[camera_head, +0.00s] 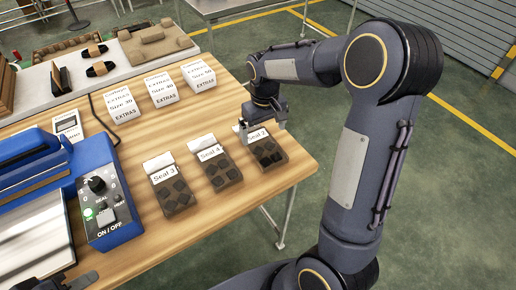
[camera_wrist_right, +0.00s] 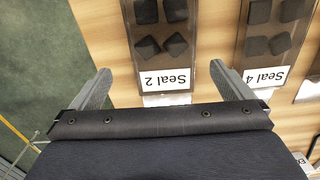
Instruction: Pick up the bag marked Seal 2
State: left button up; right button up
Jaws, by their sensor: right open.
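The bag marked Seal 2 (camera_head: 268,153) lies on the wooden table near its right edge, clear with dark square pieces and a white label at its far end. It also shows in the right wrist view (camera_wrist_right: 162,50), its label upside down. My right gripper (camera_head: 262,125) is open above the label end of this bag. In the right wrist view its fingers (camera_wrist_right: 160,72) are spread to either side of the bag, apart from it, with nothing between them gripped. A dark tip at the bottom left of the head view seems to be my left gripper (camera_head: 82,281); its jaws are unclear.
The Seal 4 bag (camera_head: 220,172) lies just left of Seal 2, and the Seal 3 bag (camera_head: 174,195) farther left. Several white EXTRAS boxes (camera_head: 161,89) stand behind. A blue sealing machine (camera_head: 105,215) occupies the left. Bare table lies in front of the bags.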

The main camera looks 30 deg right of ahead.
aim_at(263, 145)
jog(key=f, duration=0.4)
jog(key=shift+s+a, duration=0.25)
jog(key=shift+a, duration=0.05)
jog(key=shift+f, duration=0.6)
jog(key=shift+c, duration=0.4)
jog(key=c, duration=0.9)
jog(key=shift+r, duration=0.15)
